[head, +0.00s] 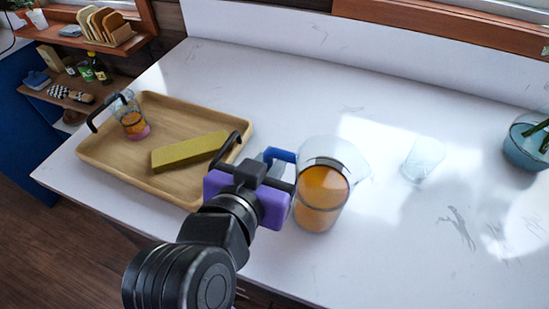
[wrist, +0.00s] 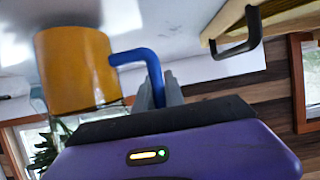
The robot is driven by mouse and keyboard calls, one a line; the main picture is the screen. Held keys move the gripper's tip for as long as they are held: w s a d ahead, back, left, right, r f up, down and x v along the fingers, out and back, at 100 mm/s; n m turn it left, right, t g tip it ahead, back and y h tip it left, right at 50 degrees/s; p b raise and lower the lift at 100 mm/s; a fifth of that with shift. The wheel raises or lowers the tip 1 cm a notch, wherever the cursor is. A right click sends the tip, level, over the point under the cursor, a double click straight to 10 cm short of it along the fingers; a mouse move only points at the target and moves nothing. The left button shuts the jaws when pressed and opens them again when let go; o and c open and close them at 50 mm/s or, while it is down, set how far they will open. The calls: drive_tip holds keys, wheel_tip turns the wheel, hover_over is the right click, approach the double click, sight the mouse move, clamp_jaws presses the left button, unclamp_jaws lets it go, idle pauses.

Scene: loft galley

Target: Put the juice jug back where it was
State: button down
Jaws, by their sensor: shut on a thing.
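The juice jug (head: 323,192) is clear with orange juice inside and a blue handle (head: 281,155). It is upright at or just above the white counter, right of the tray; I cannot tell whether it touches the counter. My gripper (head: 277,168) is shut on the jug's blue handle. In the wrist view the grey fingers (wrist: 165,92) close around the handle, and the orange juice (wrist: 76,68) shows at left. Part of the handle is hidden behind the fingers.
A wooden tray (head: 98,152) with black handles stands left, holding a glass (head: 131,118) with orange drink and a yellow-green block (head: 188,152). An empty clear glass (head: 423,160) stands right of the jug. A plant bowl (head: 526,145) is at far right. The counter's right front is clear.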

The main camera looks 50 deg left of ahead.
drive_tip(key=shift+f, duration=0.25)
drive_tip(key=c, duration=1.4)
unclamp_jaws()
drive_tip(key=shift+f, duration=0.1)
drive_tip(key=v, duration=1.2)
drive_tip(key=shift+s+a, duration=0.1)
drive_tip(key=shift+a, duration=0.05)
